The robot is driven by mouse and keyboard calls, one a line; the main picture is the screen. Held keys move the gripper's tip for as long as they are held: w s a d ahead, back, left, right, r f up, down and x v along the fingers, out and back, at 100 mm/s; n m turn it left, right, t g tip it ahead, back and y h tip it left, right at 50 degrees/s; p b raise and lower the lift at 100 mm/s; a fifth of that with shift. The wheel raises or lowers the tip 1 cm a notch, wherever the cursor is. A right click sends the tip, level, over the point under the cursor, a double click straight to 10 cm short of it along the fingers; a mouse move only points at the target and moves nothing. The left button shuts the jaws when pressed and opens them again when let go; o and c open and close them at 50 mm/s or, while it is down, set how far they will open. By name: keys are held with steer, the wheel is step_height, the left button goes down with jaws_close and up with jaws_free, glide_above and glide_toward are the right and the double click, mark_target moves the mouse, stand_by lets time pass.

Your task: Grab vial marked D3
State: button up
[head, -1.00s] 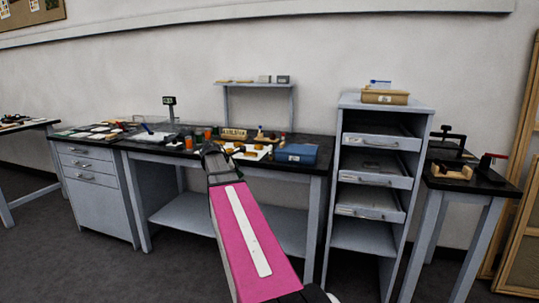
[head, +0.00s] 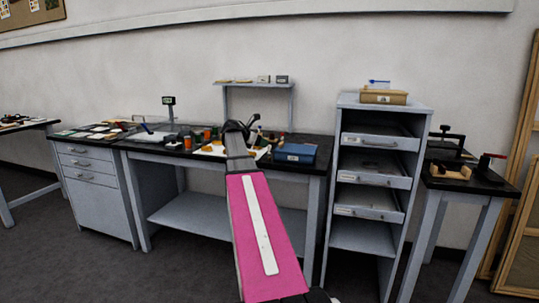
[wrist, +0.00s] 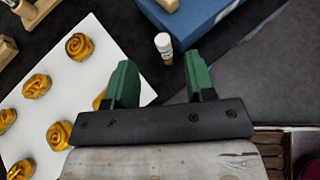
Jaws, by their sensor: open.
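A small vial (wrist: 164,47) with a white upper part and an amber lower part shows in the wrist view, on the dark bench top beside the blue box. Its marking is too small to read. My gripper (wrist: 160,68) is open, its two green fingers apart and empty. The vial appears between and just beyond the fingertips; I see no contact. In the head view my gripper (head: 238,128) is over the middle bench, and I cannot make out the vial there.
The blue box (wrist: 215,12) is close by the vial; it also shows in the head view (head: 295,153). A white sheet (wrist: 60,105) with several gold roses lies left of my fingers. A grey drawer cabinet (head: 375,190) stands right of the bench.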

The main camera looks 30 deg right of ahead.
mark_target(270, 153)
steer(key=x, duration=0.4)
steer(key=shift+s+d+f, duration=0.1)
steer(key=shift+d+f, duration=0.15)
steer(key=shift+f, duration=0.2)
jaws_close()
steer(key=shift+r, duration=0.1)
